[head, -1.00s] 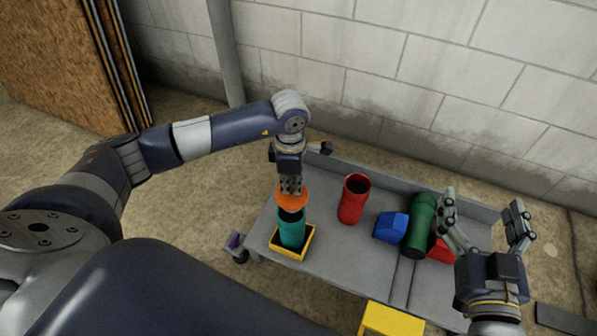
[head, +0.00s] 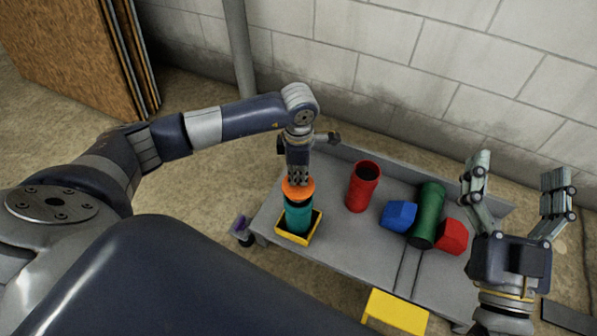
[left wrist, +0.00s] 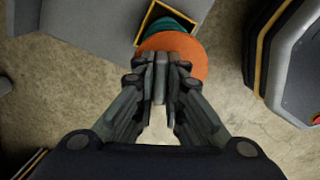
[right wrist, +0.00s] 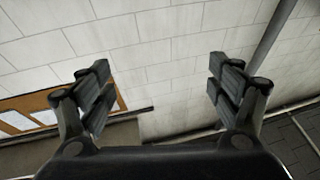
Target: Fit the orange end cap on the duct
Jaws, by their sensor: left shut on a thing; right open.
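The orange end cap (head: 299,190) is at the upper end of the teal duct (head: 298,217), which stands upright in a yellow-rimmed holder (head: 282,236). My left gripper (head: 298,181) points down from above and is shut on the cap. In the left wrist view, the orange disc (left wrist: 193,62) covers part of the teal duct (left wrist: 170,24). The duct's opening is hidden in the head view, and I cannot tell whether the cap is fully seated. My right gripper (head: 518,190) is open and empty at the right; its spread fingers also show in the right wrist view (right wrist: 160,85).
A grey cart top (head: 335,240) carries a red open tube (head: 362,188), a blue block (head: 399,216), a green cylinder (head: 428,213) and a red block (head: 452,237). A yellow step-like piece (head: 396,313) is at the cart's front. A block wall (head: 380,60) stands behind.

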